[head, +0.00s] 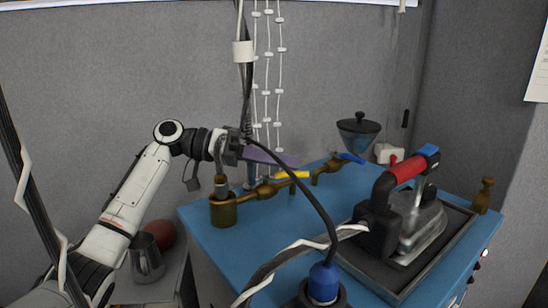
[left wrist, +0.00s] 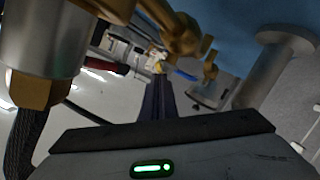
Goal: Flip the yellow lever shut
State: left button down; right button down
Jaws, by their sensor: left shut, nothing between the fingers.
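The yellow lever (head: 292,174) sits on a brass pipe (head: 265,190) on the blue bench top in the head view. It points right, roughly along the pipe. My left gripper (head: 288,160) reaches in from the left, its narrow fingers shut and empty, just behind and above the lever in the picture. In the left wrist view the shut fingers (left wrist: 158,80) point toward a small yellow patch, probably the lever (left wrist: 158,67), with brass fittings close by. I cannot tell whether they touch. My right gripper is not in view.
A blue-handled valve (head: 350,157) is further right on the pipe. A black cable crosses in front of the pipe. A blue plug (head: 324,282) stands at the front.

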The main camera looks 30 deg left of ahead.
pick_arm(q)
jog(key=shift+s+d, duration=0.25)
jog(key=shift+s, duration=0.15)
jog(key=shift+a, duration=0.15)
dwell(1.1)
jog(key=b+v, duration=0.1)
jog(key=v, duration=0.9)
jog(key=shift+b, duration=0.4)
jog(key=shift+s, duration=0.1)
